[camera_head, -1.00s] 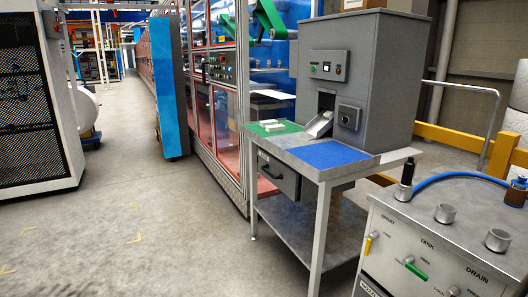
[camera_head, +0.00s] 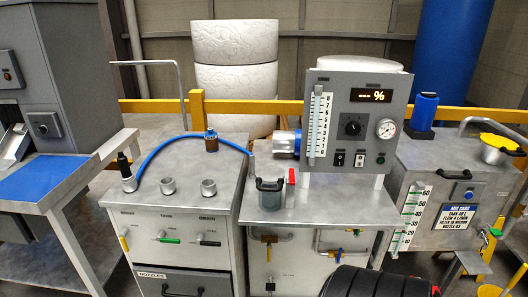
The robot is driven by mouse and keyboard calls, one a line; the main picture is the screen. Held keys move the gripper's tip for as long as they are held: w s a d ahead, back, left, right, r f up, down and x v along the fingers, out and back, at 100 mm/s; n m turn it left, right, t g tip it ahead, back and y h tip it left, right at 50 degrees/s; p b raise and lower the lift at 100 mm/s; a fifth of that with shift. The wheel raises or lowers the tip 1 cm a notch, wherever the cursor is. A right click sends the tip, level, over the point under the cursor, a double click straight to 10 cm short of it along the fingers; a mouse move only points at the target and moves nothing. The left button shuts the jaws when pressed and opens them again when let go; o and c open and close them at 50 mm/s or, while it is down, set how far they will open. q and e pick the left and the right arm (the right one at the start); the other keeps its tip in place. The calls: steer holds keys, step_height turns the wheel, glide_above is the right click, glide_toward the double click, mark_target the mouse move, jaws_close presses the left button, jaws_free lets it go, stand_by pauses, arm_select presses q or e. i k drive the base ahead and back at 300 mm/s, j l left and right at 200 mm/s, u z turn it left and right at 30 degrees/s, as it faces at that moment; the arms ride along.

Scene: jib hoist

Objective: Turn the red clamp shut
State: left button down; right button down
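A small red upright piece (camera_head: 291,176), which looks like the red clamp, is at the right side of a dark grey lidded pot (camera_head: 271,194) with a black handle. The pot stands on the middle grey bench (camera_head: 330,205), below the gauge panel. The end of a blue hose (camera_head: 185,137) comes down just behind the pot. The red piece is too small to tell whether it is open or shut.
A panel (camera_head: 352,117) with a display and dial stands behind the pot. The left cabinet (camera_head: 182,215) carries sockets and coloured levers. A tank (camera_head: 447,205) with a level scale stands right. A yellow rail (camera_head: 262,106) runs behind.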

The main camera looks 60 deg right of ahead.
mark_target(292, 173)
steer(key=z, duration=2.05)
